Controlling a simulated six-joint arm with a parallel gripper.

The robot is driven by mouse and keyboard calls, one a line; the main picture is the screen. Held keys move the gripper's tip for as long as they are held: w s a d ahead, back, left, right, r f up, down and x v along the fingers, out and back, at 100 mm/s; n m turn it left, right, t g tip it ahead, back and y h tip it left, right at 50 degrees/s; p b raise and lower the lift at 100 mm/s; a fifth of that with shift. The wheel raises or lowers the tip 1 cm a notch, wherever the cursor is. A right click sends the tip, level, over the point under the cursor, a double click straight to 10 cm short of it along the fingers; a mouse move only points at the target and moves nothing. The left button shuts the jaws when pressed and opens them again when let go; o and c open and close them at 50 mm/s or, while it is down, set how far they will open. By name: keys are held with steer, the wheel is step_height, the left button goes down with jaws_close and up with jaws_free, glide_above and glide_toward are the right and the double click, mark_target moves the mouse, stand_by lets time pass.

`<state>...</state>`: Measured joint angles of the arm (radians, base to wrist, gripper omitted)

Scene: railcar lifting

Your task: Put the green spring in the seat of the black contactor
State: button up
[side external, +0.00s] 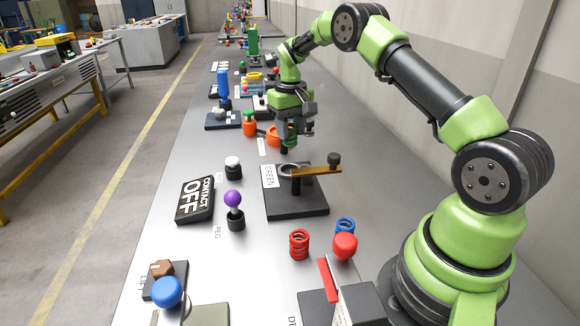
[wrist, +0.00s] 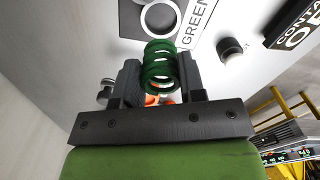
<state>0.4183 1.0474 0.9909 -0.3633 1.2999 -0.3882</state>
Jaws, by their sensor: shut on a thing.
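My gripper (side external: 294,132) is shut on the green spring (wrist: 158,66), with the coil between its two fingers (wrist: 159,78) in the wrist view. The spring's lower end sticks out past the fingertips; in the side view it is small and dark (side external: 288,147). The black contactor (side external: 298,208) has a flat base, a "GREEN" label, a round ring seat and a brass lever (side external: 318,170) with a black knob. The seat ring (wrist: 160,17) shows just beyond the spring in the wrist view. The spring is above and apart from the seat, towards the back in the side view.
A red spring (side external: 299,244) and a blue spring (side external: 345,225) stand nearer the camera, with a red knob (side external: 345,246) beside them. A black "CONTACT OFF" sign (side external: 196,200) and a purple-topped peg (side external: 234,204) stand left of the contactor. Orange pieces (side external: 249,124) lie behind.

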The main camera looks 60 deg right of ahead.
step_height(320, 180, down, 8)
steer(key=shift+f, duration=0.1)
stand_by(0.4)
steer(key=o, duration=1)
steer(key=shift+f, duration=0.1)
